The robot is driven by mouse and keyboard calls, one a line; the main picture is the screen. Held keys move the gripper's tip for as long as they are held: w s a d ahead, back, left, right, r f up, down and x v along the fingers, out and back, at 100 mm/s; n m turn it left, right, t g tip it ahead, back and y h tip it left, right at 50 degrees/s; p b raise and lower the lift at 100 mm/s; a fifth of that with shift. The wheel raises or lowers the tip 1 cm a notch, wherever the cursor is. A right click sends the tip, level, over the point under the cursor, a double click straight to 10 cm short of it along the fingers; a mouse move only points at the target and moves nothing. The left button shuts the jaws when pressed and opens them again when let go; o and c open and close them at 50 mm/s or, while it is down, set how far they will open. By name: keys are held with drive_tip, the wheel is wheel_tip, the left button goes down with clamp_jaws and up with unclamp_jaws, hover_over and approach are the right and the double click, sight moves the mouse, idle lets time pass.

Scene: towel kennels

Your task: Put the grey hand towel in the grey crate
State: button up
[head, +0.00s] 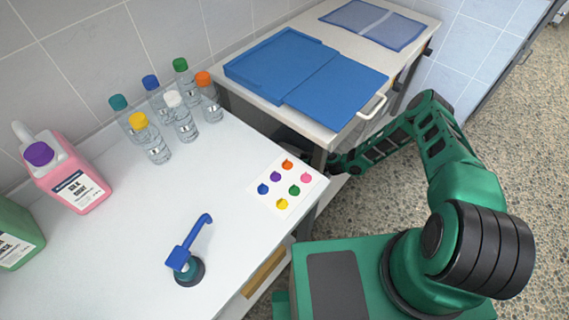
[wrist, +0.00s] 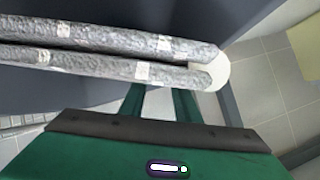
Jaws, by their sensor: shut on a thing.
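The grey hand towel (wrist: 110,47) appears to be the speckled grey, folded-looking thing in the wrist view, seen edge-on as two long layers with small white patches and a pale rounded right end. My gripper (wrist: 160,95) reaches up to its lower edge with two green fingers and is shut on it. The fingertips are hidden behind the lower layer. I cannot identify the grey crate; dark blue-grey surfaces lie behind the towel.
The white counter (head: 120,240) holds several bottles and a pink jug (head: 68,180). Speckled floor (head: 510,140) is clear at right.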

drive_tip(key=o, duration=1.1)
drive_tip(key=shift+f, duration=0.15)
drive_tip(key=shift+d, duration=0.1)
drive_tip(key=v, duration=1.2)
drive_tip(key=shift+s, duration=0.1)
drive_tip(key=shift+s, duration=0.1)
